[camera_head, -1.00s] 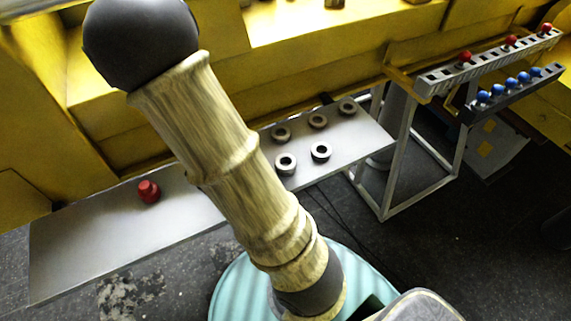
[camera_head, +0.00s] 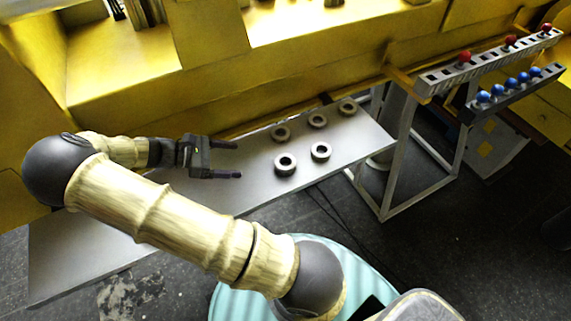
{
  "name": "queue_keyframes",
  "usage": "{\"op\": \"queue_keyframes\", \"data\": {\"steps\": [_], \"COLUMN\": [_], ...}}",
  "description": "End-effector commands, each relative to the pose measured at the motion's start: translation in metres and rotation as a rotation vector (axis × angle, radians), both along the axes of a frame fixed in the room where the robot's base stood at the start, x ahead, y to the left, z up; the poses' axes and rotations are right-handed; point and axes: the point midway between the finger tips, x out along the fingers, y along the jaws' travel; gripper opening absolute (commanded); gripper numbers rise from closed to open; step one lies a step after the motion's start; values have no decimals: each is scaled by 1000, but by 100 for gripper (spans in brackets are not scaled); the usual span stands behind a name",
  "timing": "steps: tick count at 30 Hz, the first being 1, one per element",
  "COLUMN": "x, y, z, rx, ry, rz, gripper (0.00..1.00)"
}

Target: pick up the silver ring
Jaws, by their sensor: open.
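Several silver-grey rings lie flat on the grey shelf (camera_head: 222,197), toward its right end. The front row has a ring (camera_head: 286,164) on the left and a ring (camera_head: 321,152) on the right. The back row has a ring (camera_head: 280,133), a ring (camera_head: 317,120) and a ring (camera_head: 348,107). I cannot tell which one the task names. My gripper (camera_head: 240,160) is open and empty above the shelf, left of the rings, with its fingers pointing right toward them. My arm covers part of the shelf's left half.
A yellow wall (camera_head: 330,70) runs behind the shelf. At right, a metal frame (camera_head: 405,165) carries one rack (camera_head: 490,62) with red knobs and a lower rack (camera_head: 515,92) with blue knobs. Dark cables lie on the floor beneath the shelf.

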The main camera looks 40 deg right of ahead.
Motion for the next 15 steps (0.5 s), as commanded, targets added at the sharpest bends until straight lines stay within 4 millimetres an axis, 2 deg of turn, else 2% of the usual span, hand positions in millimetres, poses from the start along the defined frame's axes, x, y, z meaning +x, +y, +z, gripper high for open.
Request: {"op": "queue_keyframes", "data": {"steps": [5, 15], "x": [-6, -33], "y": [-9, -56], "z": [-3, -23], "rx": [-1, -2], "ry": [2, 3], "rz": [-3, -4], "gripper": [80, 80]}}
